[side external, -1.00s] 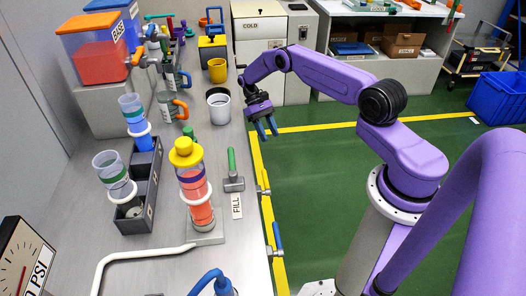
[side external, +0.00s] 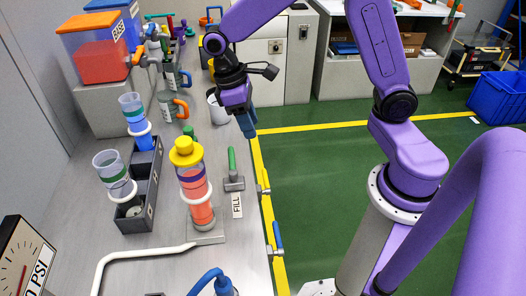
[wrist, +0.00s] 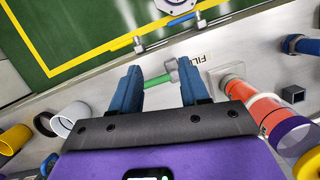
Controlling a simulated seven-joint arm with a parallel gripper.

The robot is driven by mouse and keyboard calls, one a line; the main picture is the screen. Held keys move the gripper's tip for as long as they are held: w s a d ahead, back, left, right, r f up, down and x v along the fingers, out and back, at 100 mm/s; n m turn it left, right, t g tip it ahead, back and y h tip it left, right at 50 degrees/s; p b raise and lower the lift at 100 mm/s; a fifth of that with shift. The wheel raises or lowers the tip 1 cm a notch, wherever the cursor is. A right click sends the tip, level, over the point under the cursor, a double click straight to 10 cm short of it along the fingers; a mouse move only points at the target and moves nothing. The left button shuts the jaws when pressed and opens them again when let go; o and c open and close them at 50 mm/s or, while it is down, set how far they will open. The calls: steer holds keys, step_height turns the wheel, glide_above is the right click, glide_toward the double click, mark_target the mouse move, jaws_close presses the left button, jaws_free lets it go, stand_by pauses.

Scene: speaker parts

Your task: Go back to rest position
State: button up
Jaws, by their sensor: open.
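My gripper (side external: 247,124) hangs from my purple arm near the right edge of the bench, pointing down, in the side view. In the wrist view my gripper (wrist: 160,88) shows two blue fingers spread apart with nothing held between them. The green-handled lever (wrist: 160,80) lies beyond and below the fingertips. The same lever (side external: 232,165) is beside the FILL label (side external: 237,204) in the side view. The gripper is apart from everything on the bench.
A clear cylinder with orange-red contents and a yellow cap (side external: 195,190) stands left of the lever. A grey rack (side external: 133,205) holds two clear cups. A white mug (side external: 217,112) stands close behind my gripper.

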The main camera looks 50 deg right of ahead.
steer(key=s+d+r+n+t+y, duration=0.1)
steer(key=s+n, duration=0.2)
steer(key=s, duration=0.7)
steer(key=s+d+r+n+t+y, duration=0.1)
steer(key=s+r+n+t, duration=0.1)
steer(key=s, duration=0.8)
steer(key=shift+s+r+n, duration=0.15)
steer(key=shift+n, duration=0.25)
